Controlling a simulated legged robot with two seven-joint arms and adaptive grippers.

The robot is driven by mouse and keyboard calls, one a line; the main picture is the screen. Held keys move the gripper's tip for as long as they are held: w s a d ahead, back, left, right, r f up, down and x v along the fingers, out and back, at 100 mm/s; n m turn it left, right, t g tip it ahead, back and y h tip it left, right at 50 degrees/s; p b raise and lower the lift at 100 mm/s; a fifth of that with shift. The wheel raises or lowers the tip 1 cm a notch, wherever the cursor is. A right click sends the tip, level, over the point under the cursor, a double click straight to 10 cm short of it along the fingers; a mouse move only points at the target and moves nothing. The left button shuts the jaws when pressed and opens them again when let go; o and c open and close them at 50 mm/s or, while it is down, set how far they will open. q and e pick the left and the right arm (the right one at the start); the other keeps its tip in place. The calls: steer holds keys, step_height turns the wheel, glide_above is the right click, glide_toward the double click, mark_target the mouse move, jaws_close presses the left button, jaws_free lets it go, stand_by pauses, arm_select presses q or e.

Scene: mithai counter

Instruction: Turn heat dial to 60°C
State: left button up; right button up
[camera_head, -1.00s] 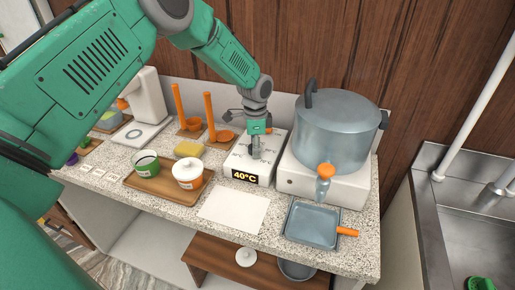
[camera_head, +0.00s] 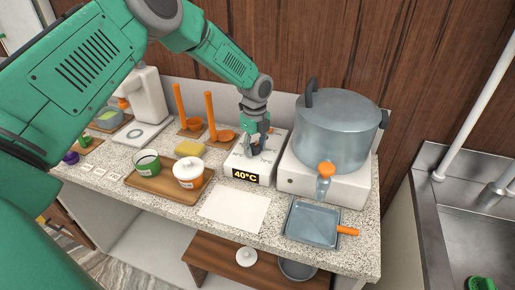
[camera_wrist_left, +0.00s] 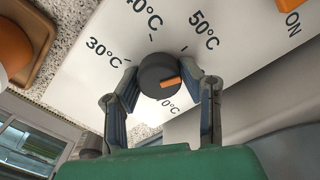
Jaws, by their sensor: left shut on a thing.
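The heat dial (camera_wrist_left: 158,76) is a round black knob with an orange pointer bar, on top of the white control box (camera_head: 237,164). In the left wrist view, labels 30°C, 40°C and 50°C ring it, and another label is partly hidden below the knob. The orange bar points right, clockwise past the 50°C tick. The box's front display (camera_head: 245,176) reads 40°C. My left gripper (camera_wrist_left: 163,82) is shut on the dial, one finger on each side. It also shows in the head view (camera_head: 254,151), where its fingers hide the dial. My right gripper is out of view.
A large steel pot (camera_head: 335,130) with a tap stands right of the box, above a grey tray (camera_head: 313,224). A wooden tray (camera_head: 160,185) with cups is at the left. Orange-handled ladles (camera_head: 212,112) stand behind. White paper (camera_head: 235,207) lies in front.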

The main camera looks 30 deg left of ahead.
mark_target(255, 145)
arm_select(q)
steer(key=m, duration=0.4)
steer(key=shift+w+a+r, duration=0.2)
steer(key=shift+a+r, duration=0.05)
steer(key=shift+a, duration=0.05)
steer(key=shift+m, duration=1.5)
steer(key=shift+w+d, duration=0.1)
steer(key=o, duration=0.9)
steer(key=shift+o, duration=1.3)
steer(key=shift+f, duration=0.15)
step_height(255, 145, up, 12)
